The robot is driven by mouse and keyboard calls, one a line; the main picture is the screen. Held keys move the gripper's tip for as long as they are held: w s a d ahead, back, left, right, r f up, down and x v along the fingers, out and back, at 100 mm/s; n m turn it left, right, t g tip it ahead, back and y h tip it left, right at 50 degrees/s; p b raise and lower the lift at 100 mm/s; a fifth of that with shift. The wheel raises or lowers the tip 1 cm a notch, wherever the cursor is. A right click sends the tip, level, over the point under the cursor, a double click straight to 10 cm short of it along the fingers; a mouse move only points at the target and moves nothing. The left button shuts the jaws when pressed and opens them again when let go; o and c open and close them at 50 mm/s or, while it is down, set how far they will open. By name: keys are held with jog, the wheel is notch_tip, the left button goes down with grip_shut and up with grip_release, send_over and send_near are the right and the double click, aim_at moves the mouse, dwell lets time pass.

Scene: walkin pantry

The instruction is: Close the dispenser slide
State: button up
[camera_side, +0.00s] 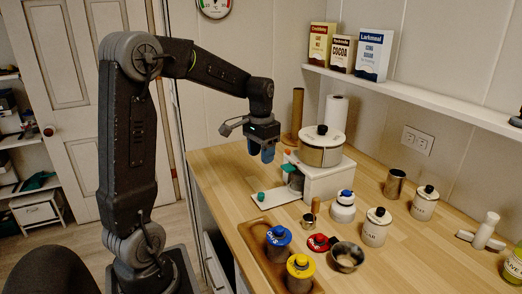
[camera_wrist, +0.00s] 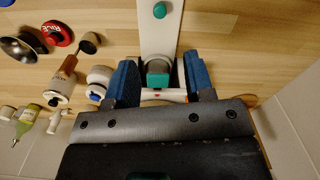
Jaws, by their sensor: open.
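The dispenser (camera_side: 325,178) is a white box with a round hopper and a black-knobbed lid, standing on the counter. Its white slide (camera_side: 280,198) sticks out to the left, with a small green knob (camera_side: 261,197) near its outer end. In the wrist view the slide (camera_wrist: 160,38) runs up to the top edge, with the green knob (camera_wrist: 160,10) there. My gripper (camera_side: 264,152) is open and empty, above and left of the dispenser. In the wrist view its blue fingers (camera_wrist: 161,80) stand either side of a teal block (camera_wrist: 158,80), apparently above it; contact cannot be told.
A wooden tray (camera_side: 258,252) with blue- and yellow-lidded jars is at the front. A red lid (camera_side: 319,242), a metal bowl (camera_side: 347,257) and white canisters (camera_side: 375,227) stand to the right. A paper roll (camera_side: 336,112) stands behind. The counter left of the slide is clear.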

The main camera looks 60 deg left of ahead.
jog(key=shift+r, duration=0.35)
jog(key=shift+c, duration=0.4)
